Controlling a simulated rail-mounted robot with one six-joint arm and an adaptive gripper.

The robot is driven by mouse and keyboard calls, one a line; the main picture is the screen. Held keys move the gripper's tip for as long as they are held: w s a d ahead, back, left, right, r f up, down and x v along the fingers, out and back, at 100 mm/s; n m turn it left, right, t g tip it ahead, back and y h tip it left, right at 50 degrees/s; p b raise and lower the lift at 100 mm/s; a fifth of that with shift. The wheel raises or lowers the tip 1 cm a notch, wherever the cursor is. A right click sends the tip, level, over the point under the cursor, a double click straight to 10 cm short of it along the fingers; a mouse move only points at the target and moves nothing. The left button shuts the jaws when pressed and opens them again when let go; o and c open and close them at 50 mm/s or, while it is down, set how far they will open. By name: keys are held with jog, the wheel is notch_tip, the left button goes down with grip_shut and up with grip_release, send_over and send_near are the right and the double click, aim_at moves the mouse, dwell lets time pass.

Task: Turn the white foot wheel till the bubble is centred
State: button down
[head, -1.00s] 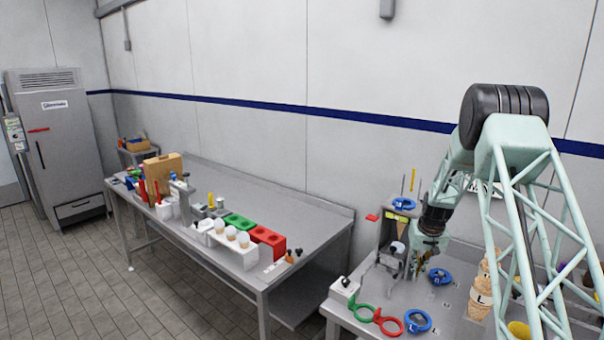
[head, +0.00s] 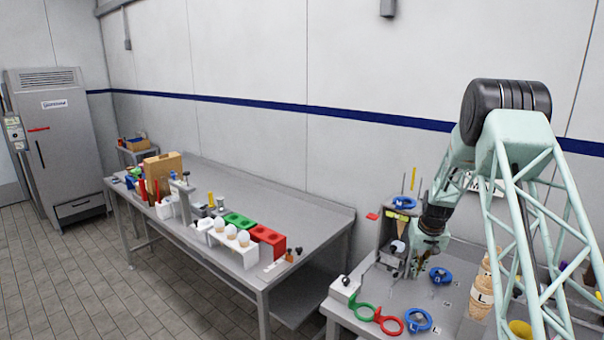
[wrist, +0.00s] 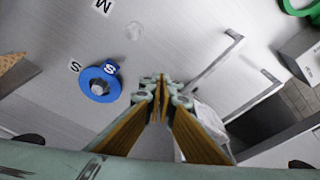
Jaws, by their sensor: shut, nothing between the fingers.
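My gripper (head: 415,272) is low over the near right table, in front of the grey upright stand (head: 392,233). In the wrist view its two fingers (wrist: 160,85) meet at the tips with nothing between them. Something whitish (wrist: 205,118) shows partly behind the right finger. I cannot make out the white foot wheel or a bubble for certain.
A blue ring (wrist: 100,84) lies left of the fingers by letter labels. Green (head: 362,312) and red rings (head: 388,325) and a white box with a black knob (head: 345,288) are at the table's front left. Stacked cones (head: 482,285) stand right. A gap separates the long table (head: 300,215).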

jog(key=shift+r+p, duration=0.7)
jog(key=shift+r, duration=2.2)
jog(key=shift+a+r, duration=0.1)
jog(key=shift+a, duration=0.05)
